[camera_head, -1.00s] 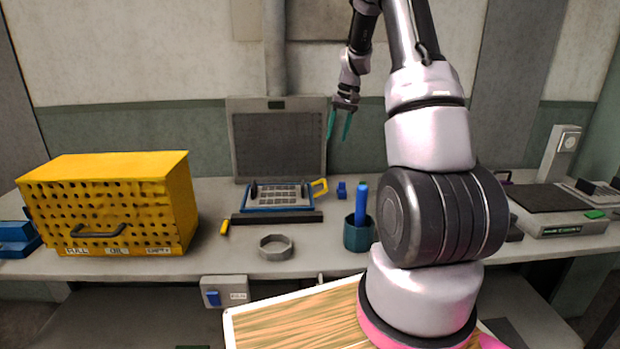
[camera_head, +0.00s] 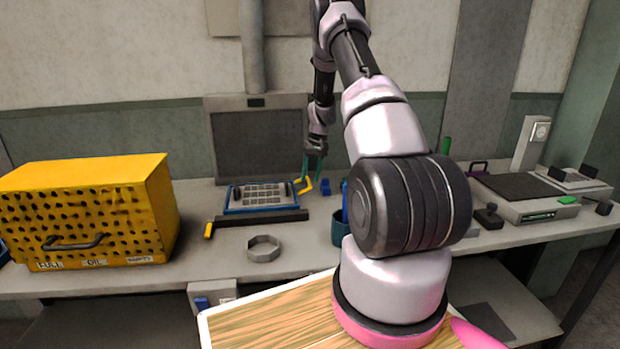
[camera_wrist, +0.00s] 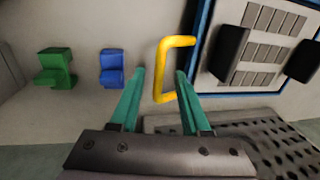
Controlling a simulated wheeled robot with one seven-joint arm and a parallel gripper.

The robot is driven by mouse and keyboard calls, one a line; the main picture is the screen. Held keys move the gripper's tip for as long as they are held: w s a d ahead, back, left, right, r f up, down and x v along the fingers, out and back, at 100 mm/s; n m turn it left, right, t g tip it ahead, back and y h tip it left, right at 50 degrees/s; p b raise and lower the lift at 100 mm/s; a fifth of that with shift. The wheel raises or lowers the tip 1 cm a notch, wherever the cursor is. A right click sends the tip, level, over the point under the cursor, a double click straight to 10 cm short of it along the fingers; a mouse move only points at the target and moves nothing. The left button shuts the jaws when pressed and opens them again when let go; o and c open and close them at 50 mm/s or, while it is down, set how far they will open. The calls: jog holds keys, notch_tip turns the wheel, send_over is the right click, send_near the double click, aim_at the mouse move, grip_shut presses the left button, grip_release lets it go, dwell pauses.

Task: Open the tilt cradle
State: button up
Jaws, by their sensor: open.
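The tilt cradle (camera_head: 233,210) lies on the bench as a blue-framed plate with a grid of grey pads and dark knobs. Its yellow handle (camera_head: 304,187) sticks out at the right side. In the wrist view the yellow handle (camera_wrist: 161,72) appears between the green fingers of my gripper (camera_wrist: 160,72), and the cradle's blue frame (camera_wrist: 203,30) is to the right. My gripper (camera_head: 313,168) is open and points down just above the handle. I cannot tell whether a finger touches it.
A dark bar (camera_head: 262,219) lies in front of the cradle, with a grey ring (camera_head: 263,248) nearer. A grey panel (camera_head: 258,140) stands behind. A blue block (camera_wrist: 112,68) and green block (camera_wrist: 55,67) sit beside the handle. A yellow perforated box (camera_head: 90,212) stands left.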

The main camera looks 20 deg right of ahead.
jog(key=shift+a+f, duration=0.1)
jog(key=shift+f, duration=0.45)
grip_shut()
dwell(1.1)
